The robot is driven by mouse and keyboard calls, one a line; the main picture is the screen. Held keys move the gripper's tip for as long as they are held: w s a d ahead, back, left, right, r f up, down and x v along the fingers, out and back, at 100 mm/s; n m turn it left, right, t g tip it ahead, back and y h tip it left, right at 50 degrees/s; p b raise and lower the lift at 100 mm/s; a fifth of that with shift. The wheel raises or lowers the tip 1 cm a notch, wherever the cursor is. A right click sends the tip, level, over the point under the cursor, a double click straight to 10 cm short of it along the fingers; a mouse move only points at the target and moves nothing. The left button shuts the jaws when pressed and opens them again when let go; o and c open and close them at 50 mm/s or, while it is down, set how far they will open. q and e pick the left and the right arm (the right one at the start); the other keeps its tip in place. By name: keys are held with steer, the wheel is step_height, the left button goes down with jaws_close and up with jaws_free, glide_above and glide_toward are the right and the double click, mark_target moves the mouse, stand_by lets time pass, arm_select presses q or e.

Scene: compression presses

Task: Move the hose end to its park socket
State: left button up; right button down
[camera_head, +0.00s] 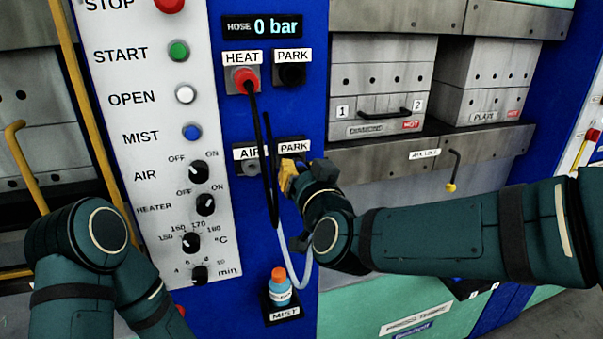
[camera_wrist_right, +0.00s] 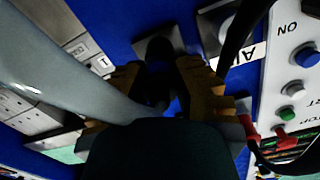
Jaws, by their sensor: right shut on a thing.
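My right gripper (camera_head: 290,178) has yellow fingertips and is just in front of the lower PARK label (camera_head: 292,146), right of the AIR socket (camera_head: 252,167). In the right wrist view the gripper (camera_wrist_right: 160,88) is shut on the dark hose end (camera_wrist_right: 156,98). The pale hose (camera_head: 307,262) hangs from it in a loop; it also crosses the left of the wrist view (camera_wrist_right: 62,68). The park socket (camera_wrist_right: 158,50) is a dark round opening on a grey plate, straight ahead of the fingers. Whether the hose end touches it, I cannot tell. My left gripper is out of view.
A red plug (camera_head: 244,76) with a black cable sits in the HEAT socket; the cable hangs near the AIR socket. The upper PARK socket (camera_head: 291,75) is beside it. A blue bottle with orange cap (camera_head: 279,285) stands below. The display (camera_head: 262,27) reads 0 bar.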

steer(key=shift+w+a, duration=0.15)
steer(key=shift+w, duration=0.4)
steer(key=c, duration=0.8)
jaws_free()
steer(key=shift+c, duration=0.2)
steer(key=v, duration=1.2)
steer(key=shift+r, duration=0.1)
